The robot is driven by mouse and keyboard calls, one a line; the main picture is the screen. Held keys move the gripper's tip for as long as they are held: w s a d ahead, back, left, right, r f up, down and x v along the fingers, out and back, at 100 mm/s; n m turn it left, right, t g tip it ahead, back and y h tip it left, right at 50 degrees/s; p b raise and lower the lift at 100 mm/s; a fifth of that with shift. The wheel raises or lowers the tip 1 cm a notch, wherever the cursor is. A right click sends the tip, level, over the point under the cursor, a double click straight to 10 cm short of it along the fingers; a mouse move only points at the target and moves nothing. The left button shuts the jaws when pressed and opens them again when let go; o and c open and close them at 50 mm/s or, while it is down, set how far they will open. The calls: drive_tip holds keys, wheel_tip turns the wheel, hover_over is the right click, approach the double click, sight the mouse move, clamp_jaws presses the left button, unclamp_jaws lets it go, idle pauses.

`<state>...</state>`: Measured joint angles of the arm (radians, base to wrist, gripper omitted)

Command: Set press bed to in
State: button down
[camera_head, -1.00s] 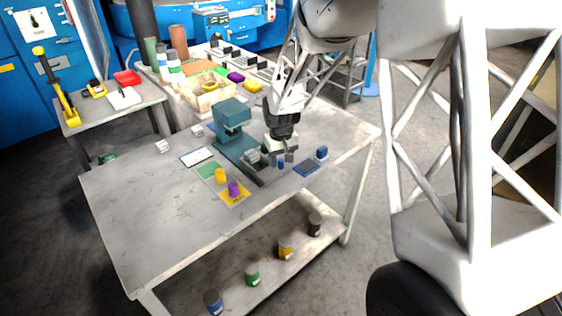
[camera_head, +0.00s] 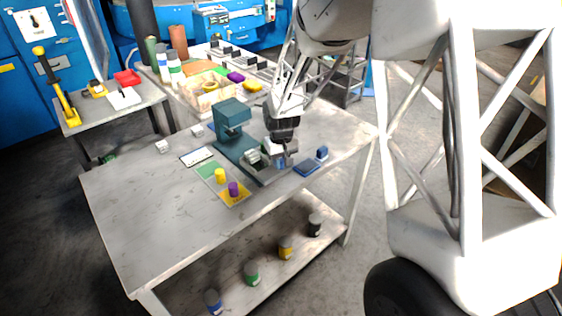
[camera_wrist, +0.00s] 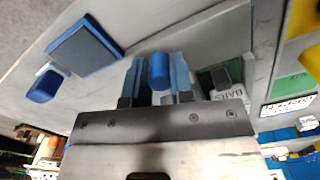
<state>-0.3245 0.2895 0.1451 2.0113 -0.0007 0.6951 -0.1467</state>
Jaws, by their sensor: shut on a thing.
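The teal press (camera_head: 232,118) stands upright near the middle of the table, its long base (camera_head: 240,163) running toward the table's front edge. The press bed's exact outline is hard to tell; grey parts (camera_head: 253,157) sit on the base beside my gripper. My gripper (camera_head: 280,161) is low at the right side of the base. In the wrist view its two fingers (camera_wrist: 160,85) are shut on an upright blue cylinder (camera_wrist: 159,70), which looks like a knob. Whether it joins the bed is hidden by my gripper.
A blue mat (camera_head: 306,168) and a blue block (camera_head: 322,152) lie right of my gripper. The table's left half is mostly clear.

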drive_tip(key=shift+w+a, duration=0.1)
drive_tip(key=w+a, duration=0.8)
drive_tip(key=shift+w+a, duration=0.3)
drive_tip(key=c, duration=1)
unclamp_jaws()
drive_tip(key=shift+r, duration=3.9)
drive_tip(key=shift+s+r, duration=0.1)
